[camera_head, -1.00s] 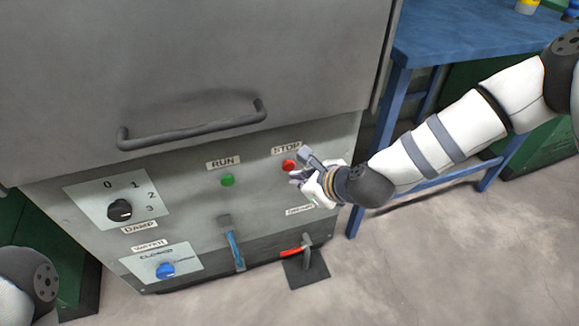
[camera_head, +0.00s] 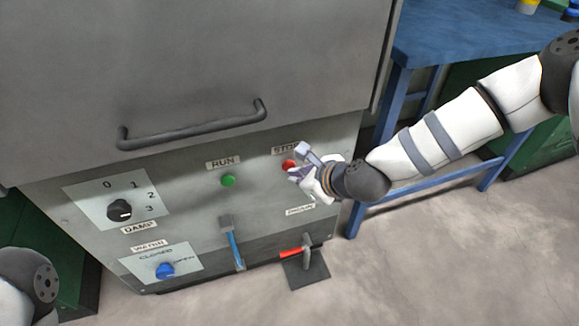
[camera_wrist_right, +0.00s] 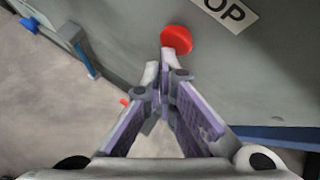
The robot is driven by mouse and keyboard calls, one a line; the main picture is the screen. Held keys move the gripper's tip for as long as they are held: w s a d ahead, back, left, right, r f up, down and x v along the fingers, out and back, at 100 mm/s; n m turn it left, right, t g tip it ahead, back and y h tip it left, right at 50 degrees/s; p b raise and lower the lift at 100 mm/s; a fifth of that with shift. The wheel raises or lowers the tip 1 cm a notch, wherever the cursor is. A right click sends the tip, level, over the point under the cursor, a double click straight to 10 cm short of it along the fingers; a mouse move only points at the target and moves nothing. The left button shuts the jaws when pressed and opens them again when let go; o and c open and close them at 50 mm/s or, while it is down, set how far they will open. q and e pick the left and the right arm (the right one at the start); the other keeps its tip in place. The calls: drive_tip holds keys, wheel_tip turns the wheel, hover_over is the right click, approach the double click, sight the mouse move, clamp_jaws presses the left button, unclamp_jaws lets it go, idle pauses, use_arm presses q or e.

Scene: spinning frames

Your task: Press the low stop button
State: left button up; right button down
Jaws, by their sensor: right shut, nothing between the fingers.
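The red stop button (camera_head: 288,165) sits on the grey machine panel under a STOP label, partly hidden by my right gripper in the head view. It also shows as a red disc (camera_wrist_right: 177,39) in the right wrist view, just beyond the fingertips. My right gripper (camera_head: 297,172) is shut and empty, its tips at or very close to the button's lower edge. I cannot tell whether they touch it. In the wrist view the closed fingertips (camera_wrist_right: 166,62) point at the button. My left gripper is not in view; only part of my left arm shows at lower left.
A green RUN button (camera_head: 228,180) is left of the stop button. The panel also has a black damper knob (camera_head: 119,210), a blue water knob (camera_head: 165,270), a blue-handled lever (camera_head: 235,247) and a red-handled lever (camera_head: 291,253). A handle (camera_head: 192,127) juts out above. A blue table (camera_head: 480,35) stands right.

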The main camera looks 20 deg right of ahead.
drive_tip(key=shift+w, duration=0.5)
idle(0.5)
drive_tip(key=shift+s, duration=1)
drive_tip(key=shift+s+d+p, duration=0.15)
drive_tip(key=shift+s+p, duration=0.7)
drive_tip(key=shift+s, duration=1.65)
